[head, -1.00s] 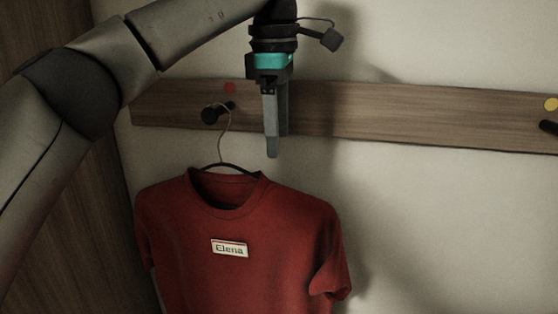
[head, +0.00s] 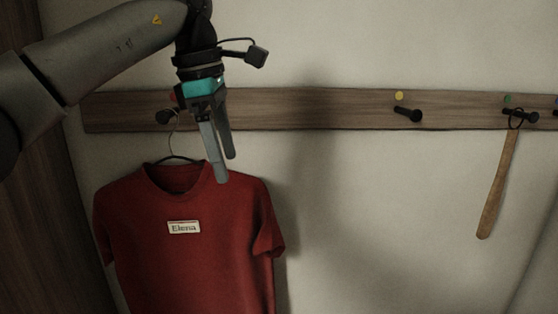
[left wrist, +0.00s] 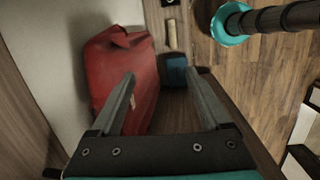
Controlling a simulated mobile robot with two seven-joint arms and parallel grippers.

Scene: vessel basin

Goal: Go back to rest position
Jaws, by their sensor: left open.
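My left gripper (head: 226,168) is open, points down and holds nothing. In the head view it shows in front of the wall rail, over the right shoulder of a red shirt (head: 180,265) labelled "Elena". The shirt hangs on a dark hanger (head: 176,158) whose wire hook goes up to a black peg (head: 164,117) under a red dot, partly hidden by the gripper. In the left wrist view the red shirt (left wrist: 112,60) is at the left, and the space between the two fingers (left wrist: 160,74) shows no held thing. My right gripper is not in view.
The wooden rail (head: 320,110) runs along the wall. A peg (head: 408,114) under a yellow dot is empty. A wooden bat-like stick (head: 497,190) hangs by a loop from a peg farther right. A brown wooden panel (head: 50,240) stands at the left. The wall between shirt and stick is clear.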

